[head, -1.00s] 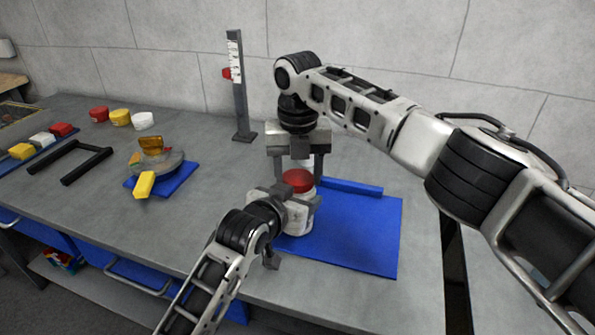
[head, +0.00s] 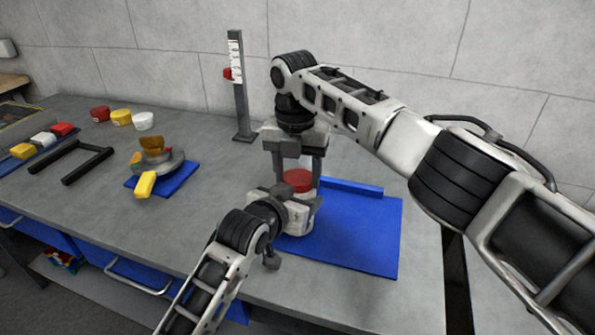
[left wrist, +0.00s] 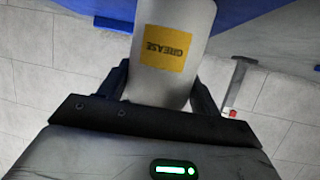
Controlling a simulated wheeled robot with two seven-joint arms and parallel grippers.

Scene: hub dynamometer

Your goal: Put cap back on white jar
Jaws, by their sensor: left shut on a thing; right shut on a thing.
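The white jar (head: 297,222) stands upright on the blue mat (head: 362,232). My left gripper (head: 295,208) is shut around its side. In the left wrist view the jar (left wrist: 172,50) shows a yellow GREASE label between the left fingers (left wrist: 165,88). A red cap (head: 298,181) is at the top of the jar. My right gripper (head: 297,172) points straight down over the jar, shut on the red cap. Whether the cap is fully seated or slightly above the rim cannot be told. The jar's rim is hidden.
A post with a scale (head: 239,100) stands behind. Red, yellow and white round pieces (head: 121,117) lie at the back left. A round metal part with yellow pieces (head: 158,163) sits on a small blue mat. A black frame (head: 73,160) lies farther left. The mat's right side is clear.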

